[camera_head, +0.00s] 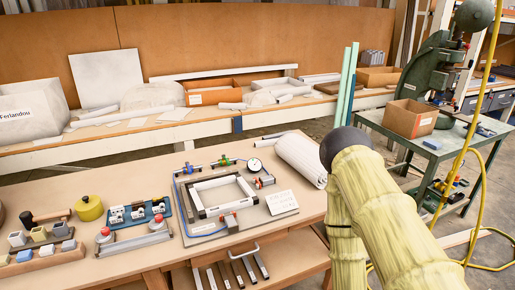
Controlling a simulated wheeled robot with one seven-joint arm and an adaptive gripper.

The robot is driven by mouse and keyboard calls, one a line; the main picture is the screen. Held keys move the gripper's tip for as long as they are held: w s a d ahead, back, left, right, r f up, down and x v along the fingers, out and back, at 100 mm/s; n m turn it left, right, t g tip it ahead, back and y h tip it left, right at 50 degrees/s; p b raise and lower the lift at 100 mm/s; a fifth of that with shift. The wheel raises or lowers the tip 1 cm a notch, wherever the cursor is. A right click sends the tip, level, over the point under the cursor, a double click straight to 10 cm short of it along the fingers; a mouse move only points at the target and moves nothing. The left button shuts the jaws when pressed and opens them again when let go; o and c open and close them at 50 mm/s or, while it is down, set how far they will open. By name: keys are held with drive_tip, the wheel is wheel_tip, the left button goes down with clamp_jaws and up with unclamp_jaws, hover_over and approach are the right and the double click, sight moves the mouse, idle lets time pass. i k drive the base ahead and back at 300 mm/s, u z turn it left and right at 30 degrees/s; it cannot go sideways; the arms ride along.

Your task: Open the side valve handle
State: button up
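A flat board (203,228) on the near bench carries a pale square frame and several small valves. A blue-handled valve (187,169) is at its back left and a green-handled valve (222,161) at its back. A red-handled valve (265,180) is on the right side, and another red-marked fitting (230,221) is at the front. I cannot tell which one is the side valve or how far any handle is turned. My arm in its yellow sleeve rises at the right, apart from the board in the picture. My gripper is not in view.
A round gauge (254,164) and a written plate (282,203) are by the board. A yellow pot (89,208) and a rack with red knobs (138,238) are left. A green press (435,70) stands at the back right.

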sight(224, 156)
drive_tip(key=i, duration=0.6)
drive_tip(key=u, duration=1.65)
drive_tip(key=k, duration=0.3)
drive_tip(key=z, duration=0.1)
